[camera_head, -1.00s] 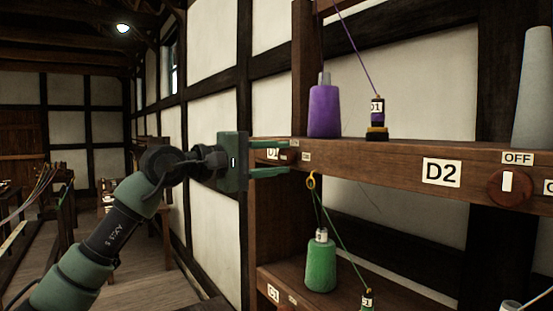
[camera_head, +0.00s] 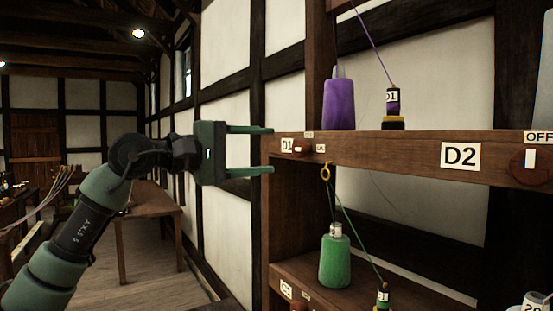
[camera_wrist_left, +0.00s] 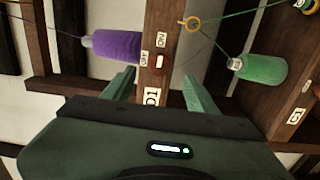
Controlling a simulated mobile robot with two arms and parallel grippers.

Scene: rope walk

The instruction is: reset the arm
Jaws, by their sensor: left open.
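My left gripper (camera_head: 270,150) reaches in from the left in the head view, its two green fingers spread apart with nothing between them. Its tips are just left of the front end of the upper shelf, short of the small D1 knob (camera_head: 300,147). In the left wrist view the open fingers (camera_wrist_left: 158,82) point at the shelf edge, with the D1 label and knob (camera_wrist_left: 158,62) ahead of the gap. My right gripper is not in view.
The upper shelf (camera_head: 390,150) carries a purple cone (camera_head: 338,103) and a small D1 spool (camera_head: 393,102). A green cone (camera_head: 335,260) stands on the lower shelf, its thread passing a yellow ring (camera_head: 325,171). A wooden table (camera_head: 150,195) stands behind my arm.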

